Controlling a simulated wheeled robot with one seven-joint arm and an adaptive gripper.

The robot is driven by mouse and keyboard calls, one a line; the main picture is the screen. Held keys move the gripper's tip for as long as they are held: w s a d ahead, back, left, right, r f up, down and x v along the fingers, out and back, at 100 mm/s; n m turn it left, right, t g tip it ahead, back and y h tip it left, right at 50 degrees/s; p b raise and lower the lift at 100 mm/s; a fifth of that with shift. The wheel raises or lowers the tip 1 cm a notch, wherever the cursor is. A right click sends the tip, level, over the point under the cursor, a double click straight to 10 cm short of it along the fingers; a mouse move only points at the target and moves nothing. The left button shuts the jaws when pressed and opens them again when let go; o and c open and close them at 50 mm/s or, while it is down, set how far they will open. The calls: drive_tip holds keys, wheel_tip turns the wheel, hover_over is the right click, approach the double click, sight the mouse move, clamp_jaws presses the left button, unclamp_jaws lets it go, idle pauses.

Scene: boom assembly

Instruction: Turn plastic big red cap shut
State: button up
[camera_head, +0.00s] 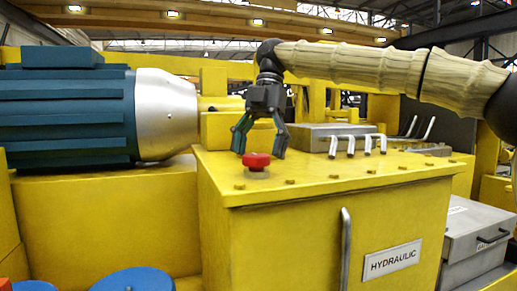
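The big red cap (256,161) sits on the top of the yellow hydraulic tank (320,181), near its front left corner. A short collar shows under it. My gripper (260,149) hangs above and just behind the cap, pointing down. Its two dark fingers are spread apart, one to the upper left of the cap and one to the upper right. Nothing shows between the fingers. The fingertips look near the cap's height, but I cannot tell whether they touch it.
A row of silver levers (357,146) stands to the right of the cap, by a grey block (318,132). A blue motor (66,115) with a silver end fills the left. Small bolts dot the tank top. A vertical handle (346,250) is on the tank's front.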

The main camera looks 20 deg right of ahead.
sight(258, 154)
drive_tip(key=w, duration=0.1)
drive_tip(key=w+f, duration=0.1)
drive_tip(key=shift+w+d+f, duration=0.15)
drive_tip(key=shift+w, duration=0.25)
drive_tip(key=c, duration=0.6)
drive_tip(key=shift+d, duration=0.3)
drive_tip(key=shift+s+a, duration=0.1)
drive_tip(key=shift+a, duration=0.1)
drive_tip(key=shift+m, duration=0.3)
drive_tip(key=m+t+b, duration=0.1)
drive_tip(key=m, duration=0.3)
drive_tip(key=shift+s+d+y, duration=0.1)
drive_tip(key=shift+s+y, duration=0.05)
drive_tip(key=shift+y, duration=0.25)
drive_tip(key=m+t+b, duration=0.2)
drive_tip(key=m, duration=0.2)
drive_tip(key=shift+s+m, duration=0.15)
drive_tip(key=shift+m, duration=0.25)
drive_tip(key=m+t+b, duration=0.2)
drive_tip(key=m, duration=0.3)
drive_tip(key=shift+s, duration=0.15)
drive_tip(key=shift+m+t+h+b, duration=0.3)
drive_tip(key=shift+m+t+b, duration=0.45)
drive_tip(key=shift+m, duration=1.05)
drive_tip(key=shift+r, duration=0.2)
